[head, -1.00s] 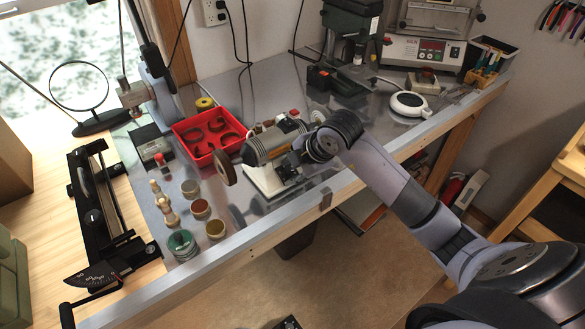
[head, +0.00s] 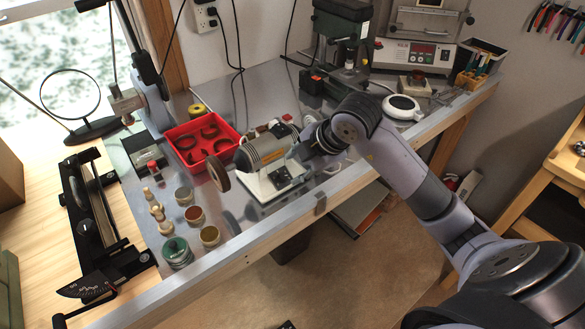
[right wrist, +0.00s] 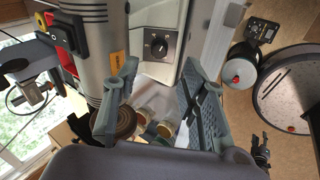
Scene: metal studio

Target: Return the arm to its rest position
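My right arm reaches in from the right in the head view. Its gripper (head: 300,153) is by the right end of a bench grinder (head: 264,150), above the metal workbench (head: 240,219). In the right wrist view, the two grey fingers of this gripper (right wrist: 160,72) stand wide apart with nothing between them. The grinder's silver body (right wrist: 104,40) and its base with a dial (right wrist: 154,46) lie just beyond the fingers. I cannot tell from these views whether the gripper touches the grinder. My left gripper cannot be made out.
A red tray (head: 183,128) and several small jars (head: 184,195) stand left of the grinder. A drill press (head: 345,45) and a white round device (head: 401,107) are behind and right of the gripper. Open floor (head: 345,270) lies before the bench.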

